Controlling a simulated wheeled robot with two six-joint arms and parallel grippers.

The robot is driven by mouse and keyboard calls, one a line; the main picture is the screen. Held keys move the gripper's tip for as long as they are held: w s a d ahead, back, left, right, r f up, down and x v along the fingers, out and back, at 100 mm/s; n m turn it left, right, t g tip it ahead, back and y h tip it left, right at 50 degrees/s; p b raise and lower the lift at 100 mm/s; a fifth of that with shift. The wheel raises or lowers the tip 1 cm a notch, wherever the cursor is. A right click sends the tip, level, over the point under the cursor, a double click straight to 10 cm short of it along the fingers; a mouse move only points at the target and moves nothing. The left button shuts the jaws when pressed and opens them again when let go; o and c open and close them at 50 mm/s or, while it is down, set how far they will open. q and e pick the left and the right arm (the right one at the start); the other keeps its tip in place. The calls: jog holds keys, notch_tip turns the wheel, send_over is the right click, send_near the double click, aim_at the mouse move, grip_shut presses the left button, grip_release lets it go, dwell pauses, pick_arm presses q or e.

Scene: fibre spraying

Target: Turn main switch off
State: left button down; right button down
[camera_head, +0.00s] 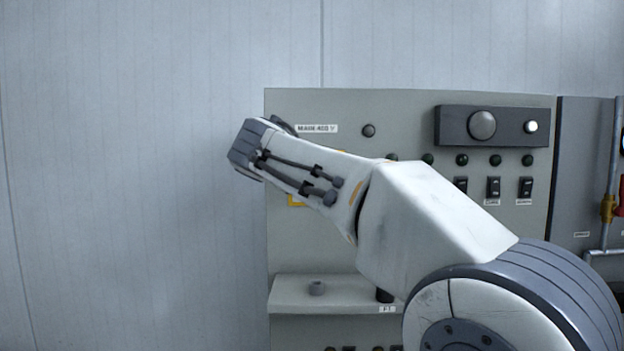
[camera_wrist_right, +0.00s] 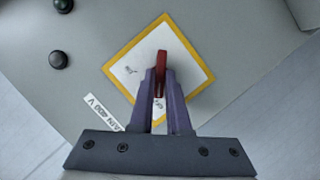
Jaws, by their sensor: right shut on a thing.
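The main switch has a red handle (camera_wrist_right: 162,52) on a white plate with a yellow border (camera_wrist_right: 122,98), which looks like a tilted square in the right wrist view. My right gripper (camera_wrist_right: 160,80) is shut on the red handle, one finger on each side. My left gripper is in neither view.
The grey cabinet panel (camera_head: 390,110) carries a "MAIN 400 V" label (camera_head: 316,129), round dark buttons and several black rocker switches (camera_head: 493,187). A small shelf (camera_head: 335,295) juts out below. Pipes with a red-handled valve (camera_head: 620,196) stand at the right. The left is bare wall.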

jog(key=shift+f, duration=0.1)
jog(key=c, duration=0.9)
grip_release()
jog(key=b+v, duration=0.2)
jog(key=v, duration=0.8)
jog(key=shift+s, duration=0.25)
